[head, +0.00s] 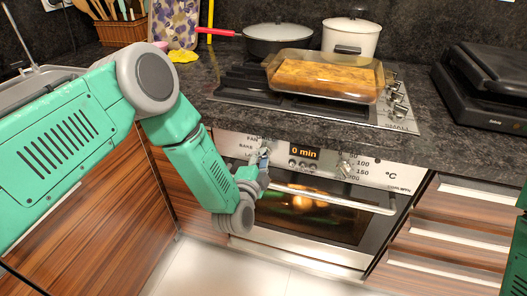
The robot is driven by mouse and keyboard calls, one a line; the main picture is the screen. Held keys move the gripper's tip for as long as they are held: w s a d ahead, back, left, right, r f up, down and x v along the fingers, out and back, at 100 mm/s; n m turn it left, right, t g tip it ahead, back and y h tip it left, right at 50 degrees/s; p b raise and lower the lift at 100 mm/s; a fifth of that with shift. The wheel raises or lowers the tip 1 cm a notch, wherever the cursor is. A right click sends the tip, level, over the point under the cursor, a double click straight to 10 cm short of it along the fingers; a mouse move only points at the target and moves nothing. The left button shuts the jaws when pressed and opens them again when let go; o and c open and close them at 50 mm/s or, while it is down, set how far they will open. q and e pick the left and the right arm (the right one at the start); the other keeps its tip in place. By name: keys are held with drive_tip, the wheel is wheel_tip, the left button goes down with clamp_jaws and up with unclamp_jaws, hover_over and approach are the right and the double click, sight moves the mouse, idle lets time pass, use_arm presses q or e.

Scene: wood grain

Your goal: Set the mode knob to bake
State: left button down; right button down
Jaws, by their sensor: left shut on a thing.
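The oven (300,215) is built in under the dark counter. Its front panel carries a mode knob (265,147) at the left, with small labels beside it that seem to read "FAN" and "BAKE". My left gripper (264,155) is at this knob and shut on it, covering most of it, so I cannot tell which way its pointer faces. A display (305,153) to its right reads "0 min". A temperature knob (346,166) with numbers and °C sits further right. My right gripper is not in view; only part of my right arm shows at the right edge.
The oven door handle (345,199) runs just below the panel. A glass dish of food (325,76) overhangs the hob (230,92) above. A pan (278,38), a white pot (351,37) and a black appliance (485,85) stand on the counter.

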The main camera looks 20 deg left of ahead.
use_arm(q)
drive_tip(key=shift+w+r, duration=0.25)
drive_tip(key=shift+r, duration=0.1)
drive_tip(key=shift+d+r+m+p, duration=0.15)
drive_tip(key=shift+m+p, duration=0.25)
drive_tip(key=shift+m, duration=1.9)
drive_tip(key=c, duration=1.5)
unclamp_jaws()
drive_tip(key=shift+o, duration=0.3)
drive_tip(key=shift+f, duration=0.25)
drive_tip(key=shift+f, duration=0.1)
